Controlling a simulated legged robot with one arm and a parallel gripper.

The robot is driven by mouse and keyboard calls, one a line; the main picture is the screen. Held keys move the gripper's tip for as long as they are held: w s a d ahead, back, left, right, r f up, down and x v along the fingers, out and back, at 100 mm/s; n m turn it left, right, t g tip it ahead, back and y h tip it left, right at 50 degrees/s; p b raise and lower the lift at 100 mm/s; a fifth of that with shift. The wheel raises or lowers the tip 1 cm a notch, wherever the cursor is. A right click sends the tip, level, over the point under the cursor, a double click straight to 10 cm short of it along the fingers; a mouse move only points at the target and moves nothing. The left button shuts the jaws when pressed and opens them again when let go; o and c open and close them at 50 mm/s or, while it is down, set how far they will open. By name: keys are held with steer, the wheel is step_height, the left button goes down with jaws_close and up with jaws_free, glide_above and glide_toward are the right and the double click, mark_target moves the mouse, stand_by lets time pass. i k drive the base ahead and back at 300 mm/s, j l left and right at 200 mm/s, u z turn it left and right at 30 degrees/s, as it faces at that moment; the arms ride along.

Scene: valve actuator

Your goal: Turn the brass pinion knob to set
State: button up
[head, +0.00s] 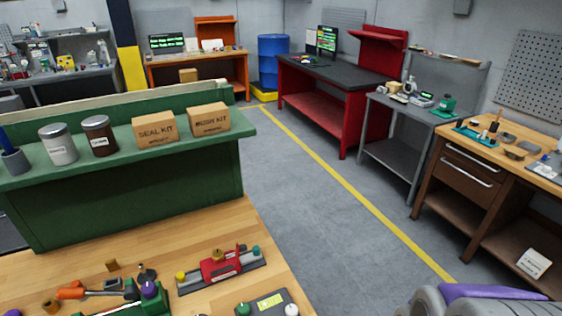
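A red block-shaped device (221,266) sits on a dark grey base on the wooden workbench (225,225), low in the head view. A small brass-coloured knob (217,254) stands on its top; it looks like the brass pinion knob, but its setting is too small to read. A yellow knob (181,276) is at the device's left end and a teal knob (256,251) at its right end. My gripper is not clearly in view, and nothing is seen touching the device.
An orange-handled tool (72,292), a purple-topped green fixture (149,300) and a dark box with green and white knobs (267,303) lie close around the device. A green shelf (130,205) with jars and cartons stands behind. Open floor (310,210) lies right.

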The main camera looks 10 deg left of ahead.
mark_target(218, 255)
steer(key=i+l, duration=0.15)
steer(key=l, duration=0.2)
steer(key=i+l, duration=0.1)
steer(key=l, duration=0.2)
steer(key=i+l, duration=0.15)
steer(key=l, duration=0.2)
steer(key=i+l, duration=0.1)
steer(key=l, duration=0.2)
steer(key=l+u, duration=0.2)
steer(key=u, duration=0.3)
steer(key=i+l+u, duration=0.1)
steer(key=u, duration=0.4)
steer(key=l+u, duration=0.3)
steer(key=u, duration=0.8)
